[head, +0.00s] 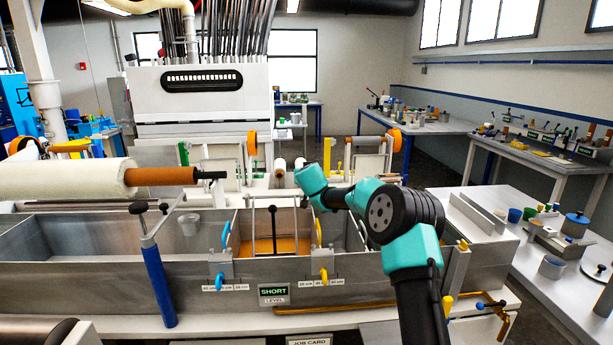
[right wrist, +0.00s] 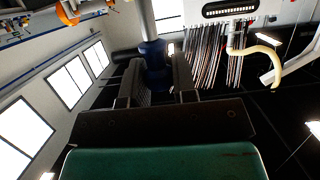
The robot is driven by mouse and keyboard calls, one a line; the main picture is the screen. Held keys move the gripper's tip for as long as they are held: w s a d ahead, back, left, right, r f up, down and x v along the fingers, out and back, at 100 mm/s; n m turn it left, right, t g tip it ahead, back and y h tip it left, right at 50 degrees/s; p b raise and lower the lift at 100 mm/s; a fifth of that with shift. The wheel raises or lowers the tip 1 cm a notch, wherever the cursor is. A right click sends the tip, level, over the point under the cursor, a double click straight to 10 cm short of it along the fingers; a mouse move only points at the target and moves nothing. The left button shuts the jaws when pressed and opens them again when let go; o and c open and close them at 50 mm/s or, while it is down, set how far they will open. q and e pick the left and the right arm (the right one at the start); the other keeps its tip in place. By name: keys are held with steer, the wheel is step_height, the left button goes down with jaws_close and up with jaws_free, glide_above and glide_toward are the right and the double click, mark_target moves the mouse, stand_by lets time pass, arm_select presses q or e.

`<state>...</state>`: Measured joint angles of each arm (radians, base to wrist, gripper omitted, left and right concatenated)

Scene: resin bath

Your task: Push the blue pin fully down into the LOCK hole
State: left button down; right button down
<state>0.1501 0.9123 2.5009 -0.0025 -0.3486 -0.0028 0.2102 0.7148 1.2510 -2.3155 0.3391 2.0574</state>
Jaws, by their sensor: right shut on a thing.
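In the right wrist view my right gripper (right wrist: 155,78) is shut on a dark blue piece with a grey shaft, which I take to be the blue pin (right wrist: 153,52). The fingers stand on either side of it. In the head view my right arm reaches up from the bottom and bends left over the metal bath. Its fingers and the held piece cannot be made out there. I see no LOCK label or hole, and cannot tell how the pin stands to it. My left gripper is not in view.
The metal bath (head: 80,290) spans the front, with blue clips (head: 219,282) and yellow clips (head: 323,275) on its walls. A cream roll (head: 70,179) lies at left. A SHORT LEVEL sign (head: 273,294) hangs in front.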

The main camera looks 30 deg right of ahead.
steer(key=shift+f, duration=2.5)
stand_by(0.3)
steer(key=c, duration=0.8)
jaws_free()
steer(key=v, duration=1.7)
steer(key=shift+s+a+r, duration=0.1)
steer(key=shift+s+a, duration=0.05)
steer(key=shift+a, duration=0.1)
